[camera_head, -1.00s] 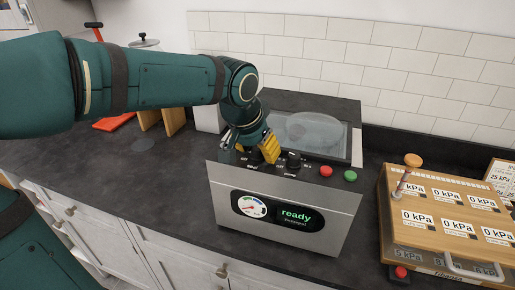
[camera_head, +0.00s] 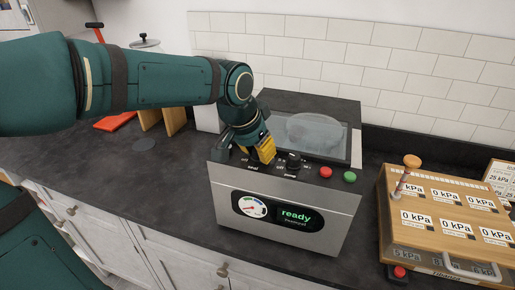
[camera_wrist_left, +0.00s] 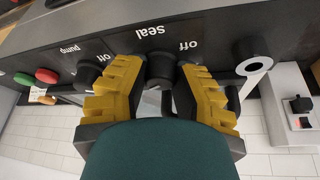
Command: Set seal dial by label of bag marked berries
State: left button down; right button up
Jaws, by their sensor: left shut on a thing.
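The sealing machine (camera_head: 225,190) stands on the dark counter with a glass lid, a gauge and a display reading "ready". Its seal dial (camera_wrist_left: 160,66) is a black knob between the yellow fingers of my left gripper (camera_wrist_left: 158,78), under the word "Seal" and beside "off" marks. My left gripper (camera_head: 258,152) is shut on this dial, mostly hiding it in the head view. The dial's pointer and exact setting cannot be read. The pump dial (camera_head: 293,160) is a second black knob to its right. No bag marked berries or readable label of it is visible. My right gripper is not in view.
A red button (camera_head: 326,172) and a green button (camera_head: 350,177) sit right of the dials. A wooden box (camera_head: 440,225) with several "0 kPa" labels stands at the right. Cutting boards (camera_head: 172,122) stand behind my left arm.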

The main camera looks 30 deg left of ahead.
pick_arm(q)
jog(key=c, duration=0.7)
grip_release()
jog(key=shift+w+f, duration=0.1)
jog(key=v, duration=1.2)
